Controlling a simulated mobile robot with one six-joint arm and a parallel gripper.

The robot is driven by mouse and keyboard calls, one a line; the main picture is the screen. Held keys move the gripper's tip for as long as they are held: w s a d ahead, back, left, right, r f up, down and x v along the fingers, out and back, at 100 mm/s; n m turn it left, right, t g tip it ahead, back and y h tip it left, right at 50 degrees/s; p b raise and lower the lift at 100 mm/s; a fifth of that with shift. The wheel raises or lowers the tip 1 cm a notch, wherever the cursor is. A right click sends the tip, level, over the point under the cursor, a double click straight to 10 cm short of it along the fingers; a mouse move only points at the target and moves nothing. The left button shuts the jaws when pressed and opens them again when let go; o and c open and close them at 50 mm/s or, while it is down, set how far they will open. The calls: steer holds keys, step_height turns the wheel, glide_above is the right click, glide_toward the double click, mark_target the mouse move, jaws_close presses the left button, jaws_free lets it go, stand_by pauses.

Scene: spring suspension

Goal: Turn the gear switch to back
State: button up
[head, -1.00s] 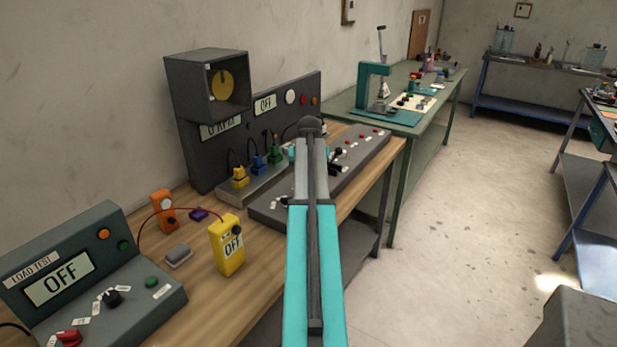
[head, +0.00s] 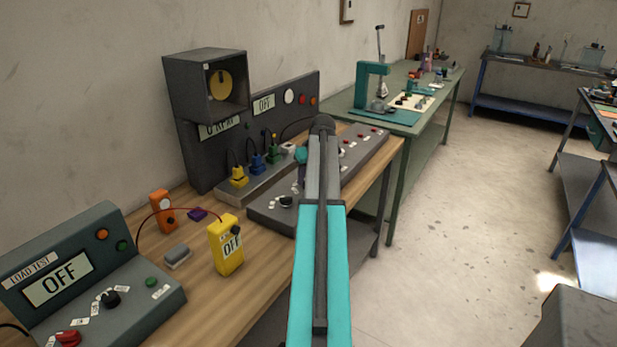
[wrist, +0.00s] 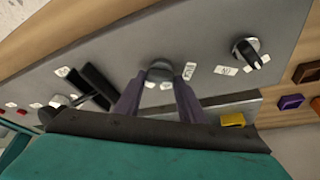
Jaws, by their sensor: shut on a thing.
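The sloped grey control panel (head: 262,214) lies on the wooden bench, partly behind my arm in the head view. In the wrist view a dark round switch (wrist: 160,71), apparently the gear switch, sits on this panel (wrist: 200,42) with small white labels around it. The labels are too blurred to read surely. My gripper (wrist: 160,82) is shut on this switch, one purple-grey finger on either side. The switch's pointer and setting are hidden. In the head view my arm hides most of the gripper and the switch.
A black knob with a white pointer (wrist: 246,51) is right of my gripper in the wrist view; a black lever (wrist: 95,87) is left. Coloured plugs (head: 257,164) stand behind the panel. A yellow meter (head: 226,245) and the load-test box (head: 65,280) are nearer.

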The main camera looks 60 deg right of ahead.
steer(key=o, duration=1)
steer(key=shift+o, duration=0.2)
steer(key=shift+r, duration=0.1)
steer(key=b+v, duration=0.2)
steer(key=v, duration=1.1)
steer(key=shift+r, duration=0.3)
steer(key=shift+s+a, duration=0.1)
steer(key=shift+s, duration=0.15)
